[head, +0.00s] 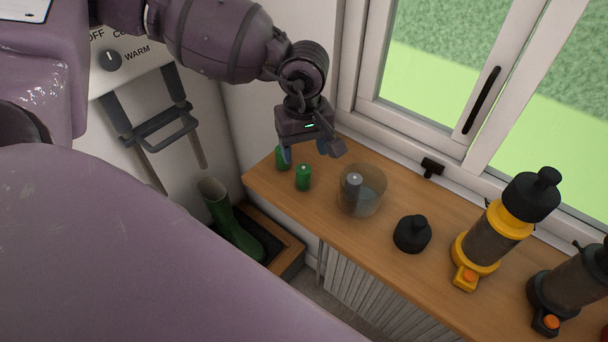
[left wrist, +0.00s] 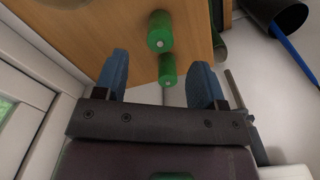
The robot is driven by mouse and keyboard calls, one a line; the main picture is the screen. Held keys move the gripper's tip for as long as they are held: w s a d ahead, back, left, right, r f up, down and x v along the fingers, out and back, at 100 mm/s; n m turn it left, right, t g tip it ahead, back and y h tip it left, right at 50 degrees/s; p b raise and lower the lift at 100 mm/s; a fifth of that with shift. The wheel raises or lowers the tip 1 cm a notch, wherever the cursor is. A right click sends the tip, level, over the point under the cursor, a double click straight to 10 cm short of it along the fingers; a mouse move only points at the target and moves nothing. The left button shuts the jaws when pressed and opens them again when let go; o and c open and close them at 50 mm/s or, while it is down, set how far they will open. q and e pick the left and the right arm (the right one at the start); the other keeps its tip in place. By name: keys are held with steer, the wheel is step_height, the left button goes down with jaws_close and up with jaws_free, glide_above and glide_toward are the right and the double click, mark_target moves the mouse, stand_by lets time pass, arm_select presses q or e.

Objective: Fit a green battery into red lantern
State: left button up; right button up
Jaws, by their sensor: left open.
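Two green batteries stand on the wooden bench top near its left end in the head view, one at the back (head: 283,159) and one in front (head: 303,178). Both show in the left wrist view, one higher up (left wrist: 160,32) and one lower (left wrist: 167,70). My left gripper (head: 312,152) is open and empty above them, fingers pointing down. In the left wrist view the lower battery appears between the blue fingertips (left wrist: 160,75), with no contact seen. The red lantern is not clearly seen; only a red sliver (head: 605,334) shows at the right edge. My right gripper is out of view.
A clear container (head: 372,203) holds a grey battery (head: 354,183). A loose black cap (head: 412,235) lies right of it. A yellow lantern (head: 477,252) and a dark lantern (head: 566,288) stand further right. The window (head: 455,150) backs the bench; green boots (head: 232,232) stand below left.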

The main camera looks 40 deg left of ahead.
mark_target(304, 169)
arm_select(q)
steer(key=shift+f, duration=0.5)
step_height(304, 169, down, 4)
steer(key=shift+a+f+p, duration=0.1)
steer(key=shift+p, duration=0.3)
steer(key=shift+f, duration=0.25)
steer(key=c, duration=1)
steer(key=shift+c, duration=0.2)
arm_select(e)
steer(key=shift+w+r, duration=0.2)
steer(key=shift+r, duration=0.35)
arm_select(q)
steer(key=shift+r, duration=0.1)
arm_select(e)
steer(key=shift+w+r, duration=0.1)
